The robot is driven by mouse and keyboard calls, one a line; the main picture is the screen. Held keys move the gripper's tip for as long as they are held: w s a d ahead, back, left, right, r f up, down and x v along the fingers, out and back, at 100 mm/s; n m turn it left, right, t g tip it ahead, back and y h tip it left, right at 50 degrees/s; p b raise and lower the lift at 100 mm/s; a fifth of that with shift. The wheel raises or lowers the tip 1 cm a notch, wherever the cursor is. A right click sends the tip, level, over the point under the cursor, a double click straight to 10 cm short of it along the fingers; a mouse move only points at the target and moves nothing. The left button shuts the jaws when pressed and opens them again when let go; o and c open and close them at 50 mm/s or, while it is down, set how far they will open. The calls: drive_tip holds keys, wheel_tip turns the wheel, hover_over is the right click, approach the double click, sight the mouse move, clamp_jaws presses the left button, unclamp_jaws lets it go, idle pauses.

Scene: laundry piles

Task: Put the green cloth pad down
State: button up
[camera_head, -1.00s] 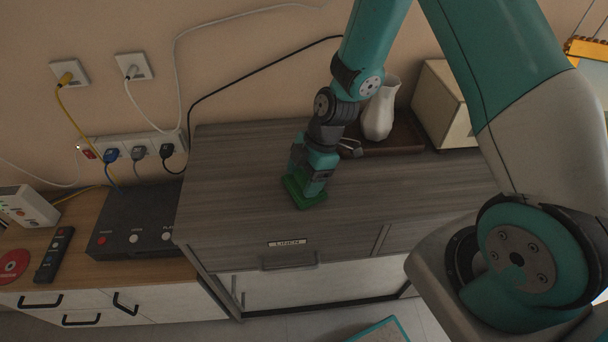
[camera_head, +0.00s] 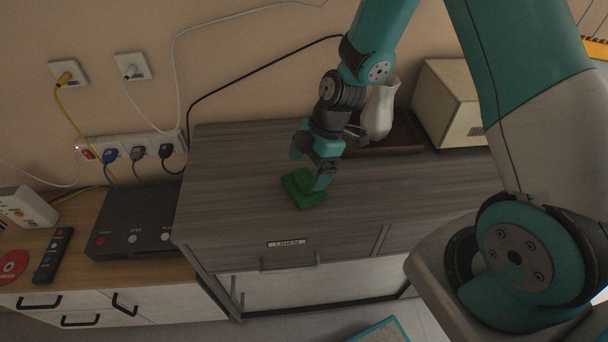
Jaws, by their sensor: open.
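The green cloth pad (camera_head: 304,192) lies on the grey wooden top of the cabinet labelled LINEN (camera_head: 235,185), near its front edge. My gripper (camera_head: 309,170) is open just above and behind the pad, with its teal fingers spread apart. One finger, on the right, overlaps the pad's right edge in the picture; I cannot tell whether it touches. The pad's far right part is partly hidden by that finger.
Behind my gripper, a dark tray (camera_head: 408,147) holds a white vase (camera_head: 380,110). A beige box (camera_head: 448,105) stands at the right. The cabinet top left of the pad is clear. A black device (camera_head: 135,222) sits on the lower wooden unit at the left.

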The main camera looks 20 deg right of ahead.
drive_tip(key=v, duration=0.8)
drive_tip(key=s+a+r+m, duration=0.4)
drive_tip(key=s+r+m, duration=0.2)
drive_tip(key=s+r, duration=0.2)
drive_tip(key=s+a+r+m, duration=0.4)
drive_tip(key=s+r+m, duration=0.2)
drive_tip(key=s, duration=0.5)
drive_tip(key=shift+a+r+b, duration=0.3)
drive_tip(key=shift+a+r, duration=0.1)
drive_tip(key=shift+r, duration=0.5)
